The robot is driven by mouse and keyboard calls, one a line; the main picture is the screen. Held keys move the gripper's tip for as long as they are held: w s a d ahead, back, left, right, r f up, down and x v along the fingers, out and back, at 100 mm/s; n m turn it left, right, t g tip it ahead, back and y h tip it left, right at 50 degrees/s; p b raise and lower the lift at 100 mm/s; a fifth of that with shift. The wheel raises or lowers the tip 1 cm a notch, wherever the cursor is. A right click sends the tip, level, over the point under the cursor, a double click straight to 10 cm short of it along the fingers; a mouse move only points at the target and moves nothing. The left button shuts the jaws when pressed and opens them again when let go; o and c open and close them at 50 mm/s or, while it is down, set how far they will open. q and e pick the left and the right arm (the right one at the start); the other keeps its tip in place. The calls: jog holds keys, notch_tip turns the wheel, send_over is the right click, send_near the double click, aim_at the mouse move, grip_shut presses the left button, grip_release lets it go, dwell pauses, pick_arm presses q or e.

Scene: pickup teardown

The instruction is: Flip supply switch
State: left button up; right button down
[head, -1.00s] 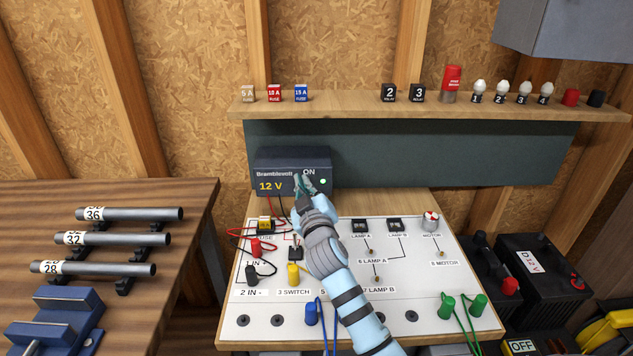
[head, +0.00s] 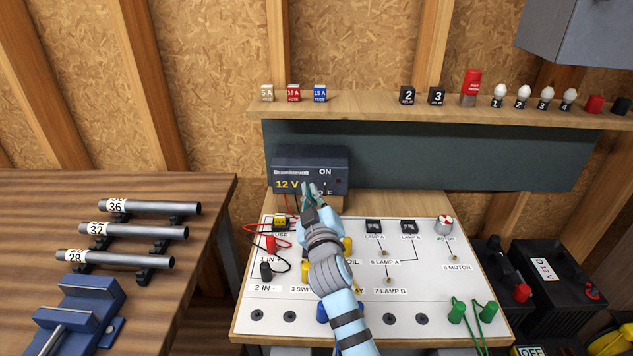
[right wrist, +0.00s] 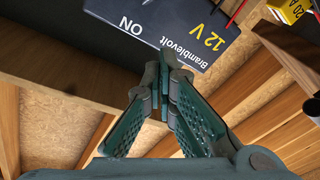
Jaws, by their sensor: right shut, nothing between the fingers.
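The supply (head: 309,160) is a dark box marked Bramblevolt at the back of the board, with a yellow 12 V on its front. ON is printed at its upper right, and part of an OFF label shows lower down. The switch lever is too small to make out clearly. My right gripper (head: 309,188) is shut and empty, its tips in front of the supply's lower front. In the right wrist view the shut fingers (right wrist: 163,68) overlap the supply's edge (right wrist: 172,35). My left gripper is out of view.
The white circuit board (head: 440,290) lies in front of the supply, with red and black leads at its left. A shelf (head: 370,108) with fuses, relays and bulbs runs above. A wooden bench (head: 60,230) with pipes stands left.

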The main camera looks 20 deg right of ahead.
jog(key=s+f, duration=0.1)
jog(key=s, duration=0.1)
jog(key=s+f+b, duration=0.1)
jog(key=f, duration=0.1)
jog(key=s+a+f, duration=0.1)
jog(key=s+f, duration=0.1)
jog(key=shift+s, duration=0.3)
